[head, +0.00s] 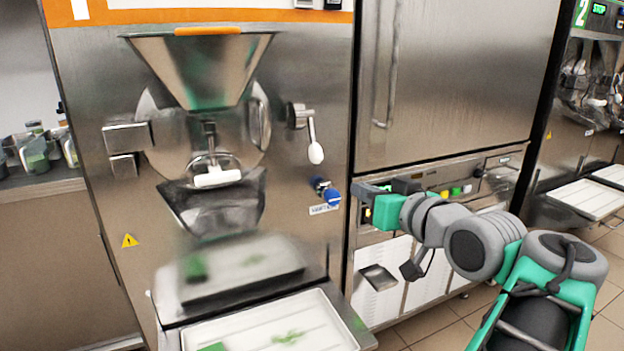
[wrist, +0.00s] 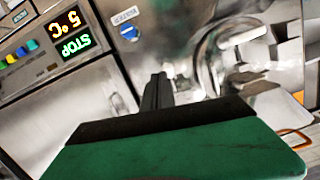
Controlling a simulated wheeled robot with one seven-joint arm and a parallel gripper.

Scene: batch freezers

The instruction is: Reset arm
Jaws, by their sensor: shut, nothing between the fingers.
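My gripper (head: 362,190) is at the end of my grey and green arm, raised in front of the right edge of the batch freezer (head: 100,200). Its fingers are shut and empty, and they point left in the head view. The gripper is a little right of the blue knob (head: 331,196) on the freezer front; I cannot tell whether it is close enough to touch. In the wrist view the shut fingers (wrist: 157,92) stand upright above the green gripper body, with the blue knob (wrist: 129,32) to their left.
The freezer has a steel hopper (head: 200,70), a white-knobbed lever (head: 314,150) and a white tray (head: 270,325) at its foot. A tall steel cabinet (head: 450,80) stands behind my arm. Another machine (head: 590,100) is at far right. Containers (head: 40,150) sit on the left counter.

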